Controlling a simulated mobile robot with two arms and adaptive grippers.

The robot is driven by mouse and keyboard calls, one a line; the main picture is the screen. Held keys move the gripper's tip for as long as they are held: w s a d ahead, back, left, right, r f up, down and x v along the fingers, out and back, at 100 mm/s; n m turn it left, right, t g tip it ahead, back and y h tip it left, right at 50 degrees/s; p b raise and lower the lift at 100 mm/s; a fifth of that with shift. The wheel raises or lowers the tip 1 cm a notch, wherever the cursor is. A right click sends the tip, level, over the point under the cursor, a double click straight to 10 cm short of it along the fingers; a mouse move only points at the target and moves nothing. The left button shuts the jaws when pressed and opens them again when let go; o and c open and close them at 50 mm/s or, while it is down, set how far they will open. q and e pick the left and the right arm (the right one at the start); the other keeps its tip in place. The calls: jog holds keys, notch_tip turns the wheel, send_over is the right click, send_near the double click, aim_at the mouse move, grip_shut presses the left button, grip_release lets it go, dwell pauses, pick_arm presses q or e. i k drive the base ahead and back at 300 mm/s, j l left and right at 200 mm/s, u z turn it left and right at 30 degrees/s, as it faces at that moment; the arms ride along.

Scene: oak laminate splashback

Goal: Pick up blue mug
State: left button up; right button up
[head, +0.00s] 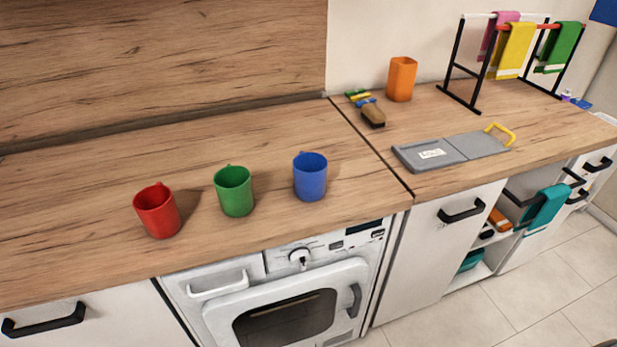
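A blue mug (310,178) stands upright on the wooden countertop (90,180), above the right part of the white washing machine. A green mug (234,192) stands upright to its left, and a red mug (158,211) stands further left, closer to the front edge. The three mugs are apart from each other. Small handles show at the far side of their rims. Neither of my grippers is in the head view.
A washing machine (290,290) is under the counter. To the right are an orange cup (401,79), a brush (373,116), a grey board (435,153) with a yellow handle, and a towel rack (452,65). The counter left of the red mug is clear.

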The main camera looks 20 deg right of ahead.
aim_at(310, 170)
jog(key=j, duration=0.65)
jog(key=j+z, duration=0.15)
jog(key=j, duration=0.55)
jog(key=k, duration=0.05)
